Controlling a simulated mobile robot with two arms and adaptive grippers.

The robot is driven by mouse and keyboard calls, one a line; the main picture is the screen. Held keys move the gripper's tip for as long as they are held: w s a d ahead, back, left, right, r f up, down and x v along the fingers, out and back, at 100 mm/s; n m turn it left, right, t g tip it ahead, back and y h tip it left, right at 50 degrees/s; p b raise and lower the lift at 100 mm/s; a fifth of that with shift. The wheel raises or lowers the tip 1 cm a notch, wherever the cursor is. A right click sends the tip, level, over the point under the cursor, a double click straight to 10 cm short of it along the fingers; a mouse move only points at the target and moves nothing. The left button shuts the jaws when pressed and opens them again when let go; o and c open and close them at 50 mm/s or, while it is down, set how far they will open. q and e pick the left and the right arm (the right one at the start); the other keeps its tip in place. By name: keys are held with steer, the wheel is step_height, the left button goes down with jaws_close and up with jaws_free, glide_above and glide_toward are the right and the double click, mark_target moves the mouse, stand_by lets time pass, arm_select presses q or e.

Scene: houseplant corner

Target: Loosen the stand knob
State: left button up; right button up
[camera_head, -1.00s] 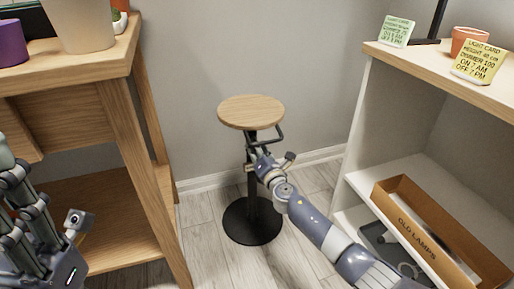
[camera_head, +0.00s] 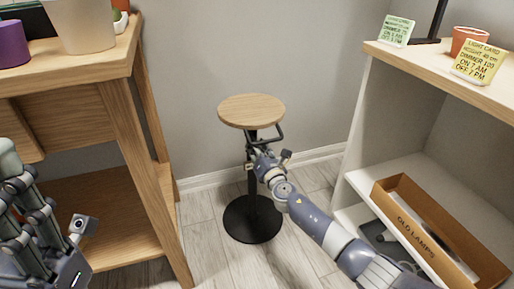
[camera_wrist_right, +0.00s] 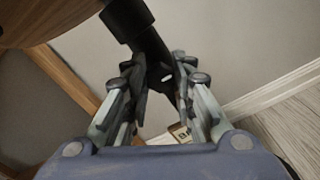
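The stand (camera_head: 252,190) has a round wooden top (camera_head: 251,110), a black post and a round black base on the floor. My right gripper (camera_head: 257,152) is at the upper post, just under the top. In the right wrist view, the fingers of my right gripper (camera_wrist_right: 161,82) stand apart on both sides of a dark part at the black post (camera_wrist_right: 150,42). The knob cannot be made out apart from this dark part, and whether the fingers press on it is unclear. My left gripper (camera_head: 22,205) is at the lower left, away from the stand; its fingertips are not clear.
A wooden table (camera_head: 120,110) with pots stands at the left. A white shelf (camera_head: 385,110) at the right holds note cards, a small pot and a cardboard box (camera_head: 425,225). The wall is close behind the stand. Floor is clear around its base.

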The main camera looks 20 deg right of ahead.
steer(key=o, duration=0.4)
steer(key=shift+o, duration=0.2)
steer(key=shift+s, duration=0.15)
steer(key=s, duration=1.1)
steer(key=shift+s+d, duration=0.2)
steer(key=shift+s, duration=0.2)
steer(key=shift+a, duration=0.1)
